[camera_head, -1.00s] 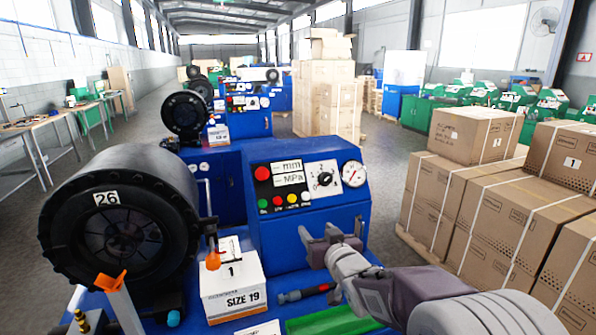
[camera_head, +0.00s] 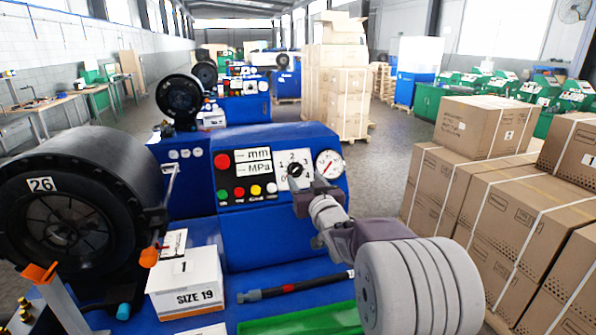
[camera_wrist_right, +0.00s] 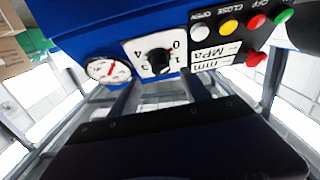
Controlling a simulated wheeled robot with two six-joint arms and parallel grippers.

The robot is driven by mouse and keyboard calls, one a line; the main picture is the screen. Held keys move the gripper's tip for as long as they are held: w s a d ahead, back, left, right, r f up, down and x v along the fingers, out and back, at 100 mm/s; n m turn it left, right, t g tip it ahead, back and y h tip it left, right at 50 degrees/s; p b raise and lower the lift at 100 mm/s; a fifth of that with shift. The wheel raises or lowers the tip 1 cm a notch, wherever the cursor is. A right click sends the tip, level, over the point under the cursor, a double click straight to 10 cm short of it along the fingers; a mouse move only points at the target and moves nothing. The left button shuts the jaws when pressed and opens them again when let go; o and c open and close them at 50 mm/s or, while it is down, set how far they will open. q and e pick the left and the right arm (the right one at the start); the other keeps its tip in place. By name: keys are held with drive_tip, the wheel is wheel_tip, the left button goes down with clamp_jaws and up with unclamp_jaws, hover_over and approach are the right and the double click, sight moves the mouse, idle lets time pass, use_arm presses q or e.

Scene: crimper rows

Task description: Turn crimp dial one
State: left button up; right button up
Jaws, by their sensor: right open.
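The crimp dial is a black knob (camera_head: 295,170) on a white numbered plate on the blue control console (camera_head: 265,235). It also shows in the right wrist view (camera_wrist_right: 157,60), upside down, with digits around it. My right gripper (camera_head: 309,188) is just in front of and slightly below the dial in the head view. In the wrist view its two fingers (camera_wrist_right: 160,92) are spread apart, pointing at the dial from either side, and nothing is between them. I cannot tell exactly where the knob points. My left gripper is not in view.
A pressure gauge (camera_head: 329,164) sits right beside the dial. A red button (camera_head: 222,161) and a row of coloured buttons are to its left. A SIZE 19 box (camera_head: 186,289) and a large black crimper head (camera_head: 70,215) stand left. Stacked cartons (camera_head: 505,200) stand right.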

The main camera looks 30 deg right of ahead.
sight(298, 171)
drive_tip(key=p+x, duration=0.1)
drive_tip(key=x, duration=0.4)
drive_tip(key=shift+w+a, duration=0.1)
drive_tip(key=shift+w, duration=0.6)
clamp_jaws()
